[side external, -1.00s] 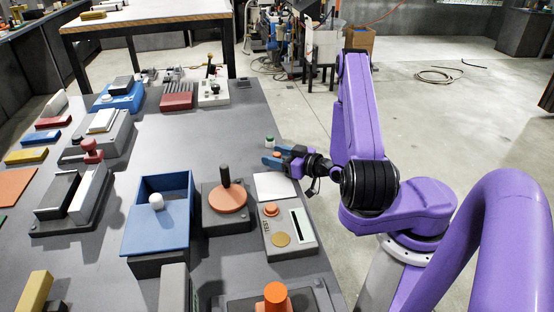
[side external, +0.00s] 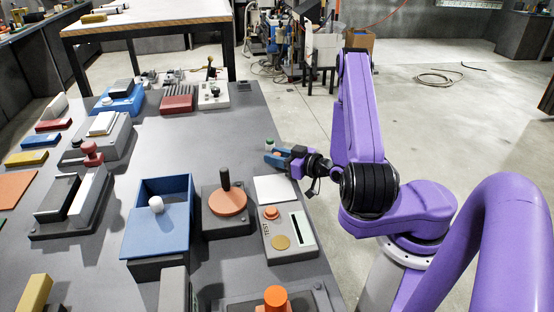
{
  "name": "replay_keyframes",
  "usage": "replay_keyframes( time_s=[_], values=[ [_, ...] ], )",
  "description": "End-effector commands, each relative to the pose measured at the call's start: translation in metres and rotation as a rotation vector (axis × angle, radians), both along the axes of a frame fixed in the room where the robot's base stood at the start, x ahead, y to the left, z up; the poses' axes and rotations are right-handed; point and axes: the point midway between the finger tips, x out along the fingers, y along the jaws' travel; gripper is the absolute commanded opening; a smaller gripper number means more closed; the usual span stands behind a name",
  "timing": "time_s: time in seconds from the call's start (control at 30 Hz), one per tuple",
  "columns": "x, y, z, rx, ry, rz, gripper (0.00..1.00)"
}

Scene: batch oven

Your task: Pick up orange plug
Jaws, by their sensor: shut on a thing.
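My gripper (side external: 272,157) has blue fingers and is low over the right edge of the grey table, beyond the white plate. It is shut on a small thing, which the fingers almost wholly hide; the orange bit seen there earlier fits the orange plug. A small white piece with a green top (side external: 269,143) stands just behind the fingers. A larger orange cylinder (side external: 276,297) stands on a dark base at the front edge of the picture, well away from my gripper.
A white plate (side external: 276,189) and a grey panel (side external: 296,246) with an orange button lie in front of my gripper. An orange disc with a black handle (side external: 227,202) and a blue bin (side external: 158,235) stand to the left. Bare table (side external: 215,140) lies left of the gripper.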

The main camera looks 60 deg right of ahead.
Motion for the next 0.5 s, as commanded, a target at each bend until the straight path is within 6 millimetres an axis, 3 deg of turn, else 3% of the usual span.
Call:
replay_keyframes(
  time_s=[0.5],
  values=[
    [0.0,0.0,0.065,-0.005,-0.001,0.0,0.03]
  ],
)
